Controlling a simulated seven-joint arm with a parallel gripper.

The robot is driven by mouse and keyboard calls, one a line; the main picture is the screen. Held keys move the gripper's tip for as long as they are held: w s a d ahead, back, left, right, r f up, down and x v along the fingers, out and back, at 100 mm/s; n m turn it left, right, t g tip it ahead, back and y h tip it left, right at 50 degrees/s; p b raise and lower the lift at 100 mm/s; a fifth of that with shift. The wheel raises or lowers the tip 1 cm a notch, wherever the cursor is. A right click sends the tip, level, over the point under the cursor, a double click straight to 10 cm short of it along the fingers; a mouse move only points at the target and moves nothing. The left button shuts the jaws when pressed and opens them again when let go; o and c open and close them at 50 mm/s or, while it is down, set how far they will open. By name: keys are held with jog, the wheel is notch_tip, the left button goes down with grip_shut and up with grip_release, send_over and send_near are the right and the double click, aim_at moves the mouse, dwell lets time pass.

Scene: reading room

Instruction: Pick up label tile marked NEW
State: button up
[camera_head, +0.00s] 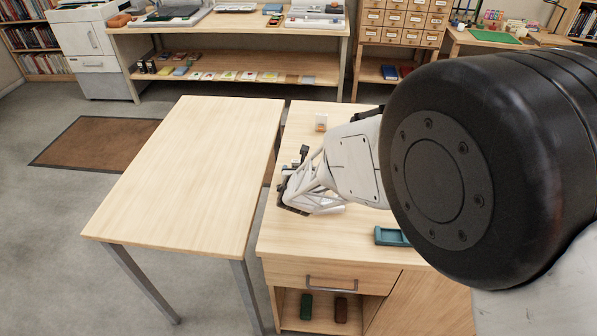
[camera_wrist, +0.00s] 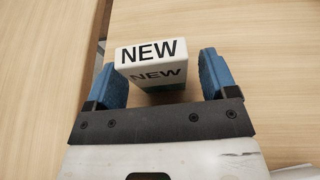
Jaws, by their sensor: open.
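In the wrist view, the white label tile (camera_wrist: 150,61) stands on the wooden top with NEW in black on its top and on the side facing me. A green patch shows low on its side. My gripper (camera_wrist: 157,76) is open, with one blue finger on each side of the tile. A gap shows between the tile and the right finger; the left finger is very close, and I cannot tell if it touches. In the head view, my gripper (camera_head: 291,194) is low over the cabinet top (camera_head: 310,237), near its left edge, and the tile is hidden there.
A small white and orange block (camera_head: 321,122) stands farther back on the cabinet top. A teal tray (camera_head: 391,236) lies at the front right, partly behind my arm. A bare table (camera_head: 190,170) stands to the left across a narrow gap.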

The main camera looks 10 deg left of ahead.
aim_at(299, 164)
jog(key=shift+w+f, duration=0.1)
jog(key=shift+w, duration=0.25)
dwell(0.3)
jog(key=c, duration=1)
jog(key=shift+r, duration=1.5)
jog(key=shift+s+r, duration=0.25)
jog(key=shift+r, duration=0.05)
jog(key=s+d, duration=0.2)
jog(key=s, duration=0.2)
jog(key=s+d+r, duration=0.1)
jog(key=s, duration=0.4)
jog(key=s+d, duration=0.2)
jog(key=s, duration=0.3)
jog(key=shift+s+d+r, duration=0.2)
jog(key=shift+s+d, duration=0.05)
jog(key=shift+d, duration=0.05)
